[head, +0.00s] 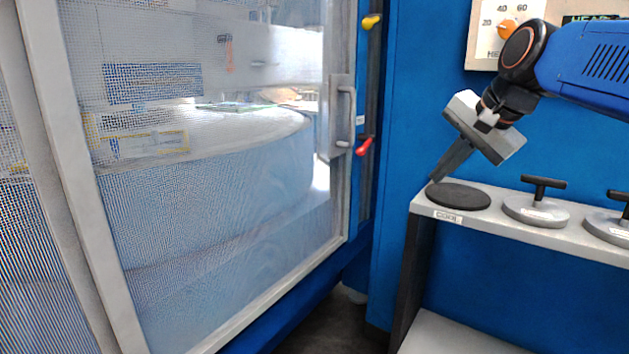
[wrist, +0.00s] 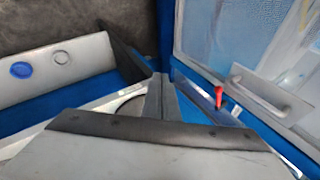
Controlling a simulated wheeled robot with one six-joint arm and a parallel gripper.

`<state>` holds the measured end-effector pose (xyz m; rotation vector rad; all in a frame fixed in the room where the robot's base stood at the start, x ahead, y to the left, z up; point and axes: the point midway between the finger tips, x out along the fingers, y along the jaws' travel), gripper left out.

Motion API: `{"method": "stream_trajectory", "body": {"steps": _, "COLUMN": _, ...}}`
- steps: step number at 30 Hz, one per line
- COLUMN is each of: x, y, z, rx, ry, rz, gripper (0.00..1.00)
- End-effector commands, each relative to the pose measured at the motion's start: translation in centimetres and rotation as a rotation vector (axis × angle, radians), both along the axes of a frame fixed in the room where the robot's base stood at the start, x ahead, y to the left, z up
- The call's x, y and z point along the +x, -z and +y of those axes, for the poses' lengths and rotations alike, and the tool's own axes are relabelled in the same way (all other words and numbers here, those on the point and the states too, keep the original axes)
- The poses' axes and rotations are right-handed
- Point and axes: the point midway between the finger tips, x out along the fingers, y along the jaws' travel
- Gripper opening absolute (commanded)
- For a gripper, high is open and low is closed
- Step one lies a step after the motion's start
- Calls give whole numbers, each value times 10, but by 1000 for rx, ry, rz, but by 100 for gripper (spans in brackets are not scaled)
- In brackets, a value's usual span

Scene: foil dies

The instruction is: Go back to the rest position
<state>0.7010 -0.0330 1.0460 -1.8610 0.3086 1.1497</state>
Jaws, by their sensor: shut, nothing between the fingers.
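My gripper (head: 434,179) is at the right in the head view, tilted down and to the left. Its fingertips are just above or beside a dark round pad (head: 459,196) at the left end of a grey shelf (head: 590,239); I cannot tell whether they touch it. In the wrist view my gripper (wrist: 161,77) shows its two fingers together, with nothing between them.
Two round dies with black T-handles, a nearer-left one (head: 536,209) and one at the right edge (head: 609,226), stand on the shelf. A mesh guard door (head: 341,130) with a handle fills the left. A red lever (head: 364,146) and a yellow lever (head: 371,21) stick out beside it. A dial (head: 508,29) is at the top right.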

Motion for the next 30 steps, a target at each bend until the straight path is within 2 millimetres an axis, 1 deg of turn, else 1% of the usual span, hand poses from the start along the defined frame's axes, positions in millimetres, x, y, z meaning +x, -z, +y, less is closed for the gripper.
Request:
{"method": "stream_trajectory", "body": {"steps": 1, "x": -19, "y": 22, "z": -1, "rx": -50, "ry": -45, "rz": 2, "gripper": 0}}
{"method": "stream_trajectory", "body": {"steps": 8, "x": -98, "y": 125, "z": -13, "rx": -303, "ry": -299, "rz": 10, "gripper": 0}}
{"method": "stream_trajectory", "body": {"steps": 9, "x": -112, "y": 144, "z": -16, "rx": -346, "ry": -347, "rz": 13, "gripper": 0}}
{"method": "stream_trajectory", "body": {"steps": 11, "x": -133, "y": 172, "z": -19, "rx": -408, "ry": -419, "rz": 19, "gripper": 0}}
{"method": "stream_trajectory", "body": {"steps": 12, "x": -146, "y": 189, "z": -22, "rx": -447, "ry": -467, "rz": 21, "gripper": 0}}
{"method": "stream_trajectory", "body": {"steps": 15, "x": -174, "y": 229, "z": -28, "rx": -532, "ry": -574, "rz": 31, "gripper": 0}}
{"method": "stream_trajectory", "body": {"steps": 18, "x": -195, "y": 259, "z": -32, "rx": -592, "ry": -657, "rz": 39, "gripper": 0}}
{"method": "stream_trajectory", "body": {"steps": 21, "x": -207, "y": 277, "z": -35, "rx": -628, "ry": -708, "rz": 43, "gripper": 0}}
{"method": "stream_trajectory", "body": {"steps": 23, "x": -210, "y": 282, "z": -36, "rx": -639, "ry": -725, "rz": 44, "gripper": 0}}
{"method": "stream_trajectory", "body": {"steps": 25, "x": -212, "y": 285, "z": -37, "rx": -645, "ry": -733, "rz": 46, "gripper": 0}}
{"method": "stream_trajectory", "body": {"steps": 30, "x": -212, "y": 284, "z": -37, "rx": -644, "ry": -734, "rz": 46, "gripper": 0}}
